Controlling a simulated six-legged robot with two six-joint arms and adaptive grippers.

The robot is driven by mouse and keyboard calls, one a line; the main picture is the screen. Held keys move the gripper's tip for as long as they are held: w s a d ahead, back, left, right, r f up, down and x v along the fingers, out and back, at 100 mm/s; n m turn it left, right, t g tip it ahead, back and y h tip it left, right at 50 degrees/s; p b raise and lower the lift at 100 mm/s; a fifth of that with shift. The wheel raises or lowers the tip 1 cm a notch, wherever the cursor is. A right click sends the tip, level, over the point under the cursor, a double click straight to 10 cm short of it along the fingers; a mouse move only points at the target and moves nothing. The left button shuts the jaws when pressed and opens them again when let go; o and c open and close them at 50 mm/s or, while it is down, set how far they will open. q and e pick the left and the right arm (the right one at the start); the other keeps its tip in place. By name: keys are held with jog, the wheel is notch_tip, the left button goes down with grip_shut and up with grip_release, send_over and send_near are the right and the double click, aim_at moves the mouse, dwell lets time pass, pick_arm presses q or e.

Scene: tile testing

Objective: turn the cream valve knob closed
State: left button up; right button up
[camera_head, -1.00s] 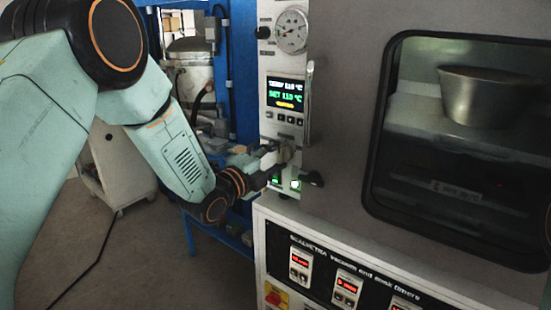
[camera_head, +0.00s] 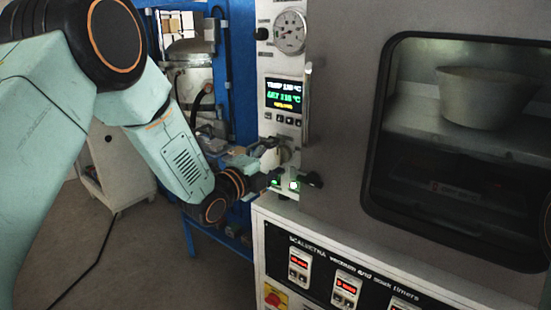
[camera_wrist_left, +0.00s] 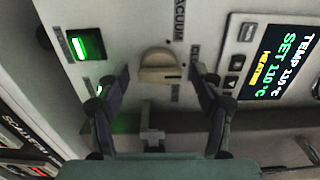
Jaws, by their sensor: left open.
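The cream valve knob (camera_wrist_left: 160,66) shows in the left wrist view on the pale oven panel, under the word VACUUM. In the head view it is small (camera_head: 284,155), below the display, and the gripper partly covers it. My left gripper (camera_wrist_left: 158,76) is open, with one dark finger on each side of the knob and visible gaps between. I cannot tell how far the fingertips are from the panel. In the head view the left gripper (camera_head: 268,160) reaches the panel from the left. My right gripper is not in view.
The temperature display (camera_head: 284,95) and a round gauge (camera_head: 290,31) sit above the knob. A vertical handle (camera_head: 307,100) stands close on the right, beside the oven window. A blue frame (camera_head: 245,75) is behind.

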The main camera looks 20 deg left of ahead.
pick_arm(q)
jog(key=shift+s+a, duration=0.1)
jog(key=v, duration=1.1)
jog(key=shift+s, duration=0.4)
jog(key=shift+a, duration=0.1)
jog(key=s+f+n+g+y, duration=0.2)
jog(key=s+f+n+g, duration=0.2)
jog(key=f+n, duration=0.5)
jog(key=s+f+n+g+y, duration=0.25)
jog(key=s+f+n, duration=0.25)
jog(key=f+n, duration=0.45)
jog(key=s+f+n+g+y, duration=0.1)
jog(key=s+f+g, duration=0.4)
jog(key=s, duration=0.9)
jog(key=s+f+n+g, duration=0.3)
jog(key=s+f+g, duration=0.2)
jog(key=s+f, duration=0.6)
jog(key=s, duration=0.2)
jog(key=shift+s+f+y, duration=0.35)
jog(key=shift+s+f, duration=0.05)
